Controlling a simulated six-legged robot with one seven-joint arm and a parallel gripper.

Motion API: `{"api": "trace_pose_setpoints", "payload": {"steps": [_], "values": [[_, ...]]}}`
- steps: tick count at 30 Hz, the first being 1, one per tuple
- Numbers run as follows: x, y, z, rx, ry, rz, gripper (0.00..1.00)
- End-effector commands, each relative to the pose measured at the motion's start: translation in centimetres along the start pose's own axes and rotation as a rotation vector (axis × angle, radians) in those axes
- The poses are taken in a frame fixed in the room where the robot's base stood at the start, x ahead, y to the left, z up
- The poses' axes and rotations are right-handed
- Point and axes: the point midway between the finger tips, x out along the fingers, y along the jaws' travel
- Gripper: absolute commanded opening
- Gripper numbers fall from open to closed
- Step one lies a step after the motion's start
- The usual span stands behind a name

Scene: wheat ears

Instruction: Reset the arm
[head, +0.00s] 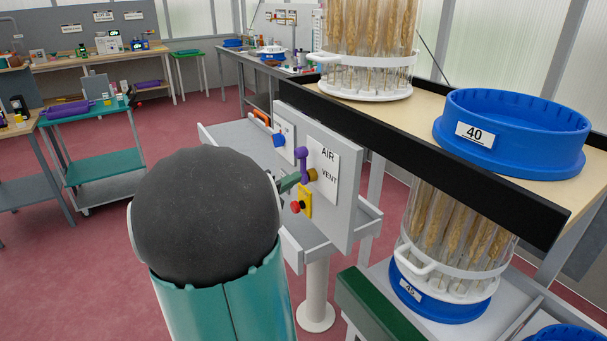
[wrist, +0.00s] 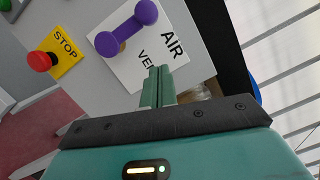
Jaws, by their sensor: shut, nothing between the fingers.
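My gripper (head: 291,181) is in front of the grey panel (head: 342,215) on a post, at the label "AIR VENT" (head: 325,172). In the wrist view its two green fingers (wrist: 158,78) are together with nothing between them. The fingertips overlap the label in that view; whether they touch the panel I cannot tell. A purple handle (head: 301,160) stands on the panel close to the fingers, apart from them in the wrist view (wrist: 127,28). A brass-coloured part (head: 312,175) is just beyond the fingertips and partly hidden in the wrist view.
A red stop button (wrist: 39,61) on a yellow plate is beside the handle. A bench with a dark edge (head: 430,145) holds a blue tub marked 40 (head: 515,125) and a rack of wheat ears (head: 365,75). A teal cart (head: 100,160) stands left. Red floor lies open between.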

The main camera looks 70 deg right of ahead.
Motion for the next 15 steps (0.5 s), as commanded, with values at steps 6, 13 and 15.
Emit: {"api": "trace_pose_setpoints", "payload": {"steps": [6,13,15], "values": [[-4.0,-0.1,0.1,0.001,-0.002,0.001,0.0],[-5.4,-0.2,-0.1,0.001,0.002,0.0,0.0],[-5.4,-0.2,-0.1,0.001,0.002,0.0,0.0]]}}
